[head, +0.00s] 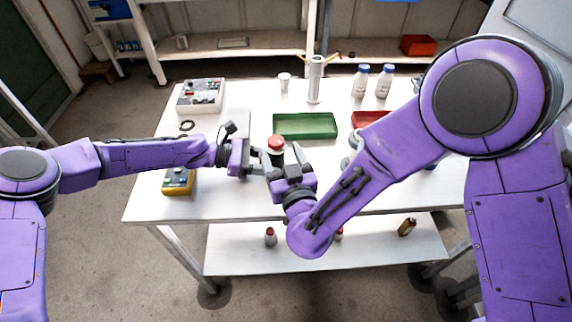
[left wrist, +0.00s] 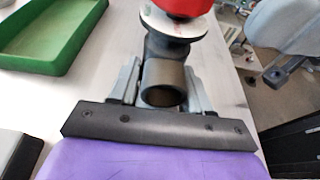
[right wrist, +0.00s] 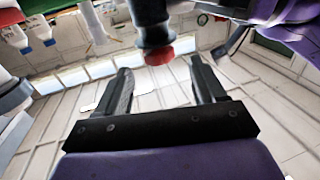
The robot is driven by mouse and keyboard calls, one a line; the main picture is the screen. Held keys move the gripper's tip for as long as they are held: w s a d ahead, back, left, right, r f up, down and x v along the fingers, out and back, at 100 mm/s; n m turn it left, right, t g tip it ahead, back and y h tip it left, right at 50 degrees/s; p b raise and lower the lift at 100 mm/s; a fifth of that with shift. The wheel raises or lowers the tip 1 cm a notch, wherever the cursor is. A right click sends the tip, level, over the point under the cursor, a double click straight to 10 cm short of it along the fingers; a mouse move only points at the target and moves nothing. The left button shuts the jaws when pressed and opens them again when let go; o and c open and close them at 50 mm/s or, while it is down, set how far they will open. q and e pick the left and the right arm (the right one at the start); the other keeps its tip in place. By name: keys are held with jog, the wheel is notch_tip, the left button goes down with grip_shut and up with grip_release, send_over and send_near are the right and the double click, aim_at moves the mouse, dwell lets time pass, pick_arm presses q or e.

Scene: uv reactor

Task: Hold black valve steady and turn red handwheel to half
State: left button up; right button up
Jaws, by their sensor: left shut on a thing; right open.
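The black valve (left wrist: 163,80) has a dark round pipe opening and a white disc under the red handwheel (left wrist: 186,6). In the head view the red handwheel (head: 276,141) stands above the table in front of the green tray. My left gripper (head: 258,160) is shut on the black valve from the left, with one finger on each side of the body in the left wrist view (left wrist: 160,78). My right gripper (head: 284,157) is open and empty, close in front of the handwheel. In the right wrist view the handwheel (right wrist: 171,50) shows just beyond and between the open fingers, apart from them.
A green tray (head: 305,117) lies behind the valve, with a red tray (head: 371,118) to its right. A control box (head: 201,95) is at the back left, and a yellow box (head: 179,182) is under my left arm. White bottles (head: 384,82) stand at the back.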

jog(key=v, duration=0.4)
jog(key=shift+s+d, duration=0.1)
jog(key=shift+s, duration=0.25)
pick_arm(q)
jog(key=o, duration=0.9)
